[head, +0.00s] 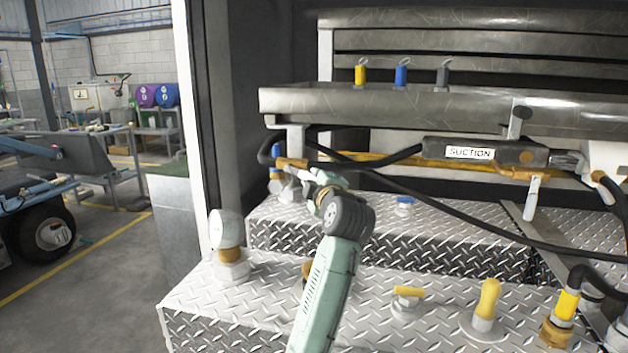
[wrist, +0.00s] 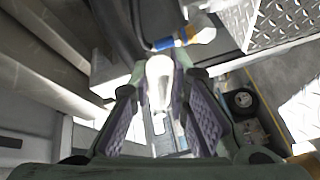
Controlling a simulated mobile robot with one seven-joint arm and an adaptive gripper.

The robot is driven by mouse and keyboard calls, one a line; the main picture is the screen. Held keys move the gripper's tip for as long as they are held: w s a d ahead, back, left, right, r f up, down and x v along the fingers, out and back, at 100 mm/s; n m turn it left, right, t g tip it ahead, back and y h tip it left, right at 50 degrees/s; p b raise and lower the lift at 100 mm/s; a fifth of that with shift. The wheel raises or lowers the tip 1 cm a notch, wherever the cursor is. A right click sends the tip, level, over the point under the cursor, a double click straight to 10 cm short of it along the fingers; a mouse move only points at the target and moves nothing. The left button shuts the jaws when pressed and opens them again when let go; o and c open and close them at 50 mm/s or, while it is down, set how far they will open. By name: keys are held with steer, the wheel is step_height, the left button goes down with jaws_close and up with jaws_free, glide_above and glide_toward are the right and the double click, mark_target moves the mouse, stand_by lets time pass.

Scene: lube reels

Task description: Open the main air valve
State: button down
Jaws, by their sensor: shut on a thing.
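In the wrist view, a pale, rounded valve handle (wrist: 159,80) lies between the two fingers of my gripper (wrist: 162,88), which is shut on it. Just beyond it is a pipe fitting with a blue band and an orange part (wrist: 186,38). In the head view my gripper (head: 297,172) reaches to the back left of the tread-plate deck, beside the blue-topped, orange fitting (head: 277,160). The handle is mostly hidden there by my gripper and wrist. I cannot tell from these frames how far the valve is turned.
A black hose (head: 400,160) runs right from the fitting, below the SUCTION label (head: 470,153). A white-topped fitting (head: 228,240), a yellow handle (head: 487,300) and a small yellow lever (head: 408,292) stand on the front step. A metal tray (head: 400,103) hangs above.

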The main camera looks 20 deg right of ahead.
steer(key=shift+s+d+r+n+g+p, duration=0.1)
steer(key=shift+d+r+n+g+p, duration=0.1)
steer(key=shift+r+n+g+p, duration=0.55)
steer(key=shift+a+r+n+p, duration=0.1)
steer(key=shift+r+n+p, duration=0.3)
steer(key=shift+n, duration=0.25)
steer(key=c, duration=1.5)
jaws_free()
steer(key=shift+f, duration=0.1)
steer(key=shift+s, duration=0.1)
steer(key=s, duration=0.3)
steer(key=s+a+r, duration=0.1)
steer(key=s, duration=0.3)
steer(key=s+r, duration=0.1)
steer(key=s, duration=0.3)
steer(key=shift+s+a+r, duration=0.1)
steer(key=shift+s+a, duration=0.15)
steer(key=shift+a, duration=0.05)
